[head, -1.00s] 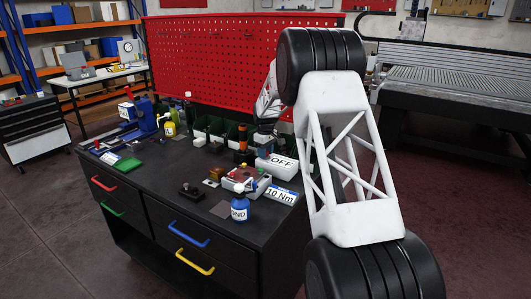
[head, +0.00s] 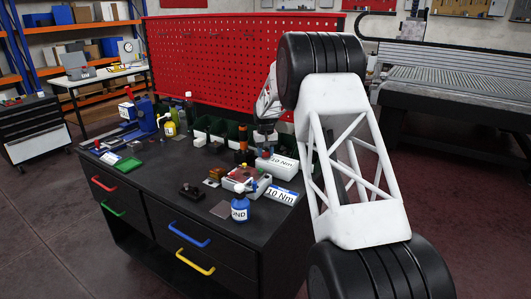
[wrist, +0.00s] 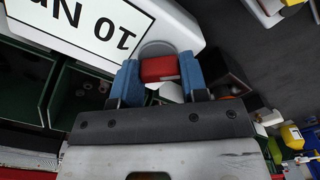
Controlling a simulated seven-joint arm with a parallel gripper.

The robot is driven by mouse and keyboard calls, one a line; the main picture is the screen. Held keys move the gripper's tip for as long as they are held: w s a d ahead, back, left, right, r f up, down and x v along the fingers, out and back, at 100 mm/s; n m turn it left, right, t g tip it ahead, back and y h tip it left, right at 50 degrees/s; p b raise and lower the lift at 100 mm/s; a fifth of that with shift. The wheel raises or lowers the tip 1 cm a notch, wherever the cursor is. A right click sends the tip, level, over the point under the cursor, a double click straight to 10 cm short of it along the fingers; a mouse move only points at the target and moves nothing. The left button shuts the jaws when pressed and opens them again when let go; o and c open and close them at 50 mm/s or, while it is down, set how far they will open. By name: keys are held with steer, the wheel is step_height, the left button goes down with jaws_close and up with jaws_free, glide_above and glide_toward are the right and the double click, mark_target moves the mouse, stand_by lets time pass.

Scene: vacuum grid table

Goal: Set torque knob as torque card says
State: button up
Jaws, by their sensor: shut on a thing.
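The torque card (head: 280,196) lies at the right front of the table and reads "10 Nm". Behind it is a white box with a sign (head: 280,162) that also reads "10 Nm"; the same sign shows upside down in the wrist view (wrist: 82,22). The red torque knob (wrist: 158,69) sits by a grey round base (wrist: 157,48) at the box's end. My gripper (wrist: 158,77) has its blue fingers shut on the knob, one on each side. In the head view my gripper (head: 265,149) is small and partly hidden among the items.
A blue bottle (head: 240,209) and a grey tray with a red-brown part (head: 243,175) stand in front of the box. Green bins (head: 217,128) line the back. A yellow bottle (head: 170,129) and a dark block (head: 191,191) stand farther left.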

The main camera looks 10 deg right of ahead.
mark_target(265, 152)
stand_by(0.4)
steer(key=o, duration=0.9)
steer(key=shift+r, duration=0.1)
steer(key=shift+r, duration=3.85)
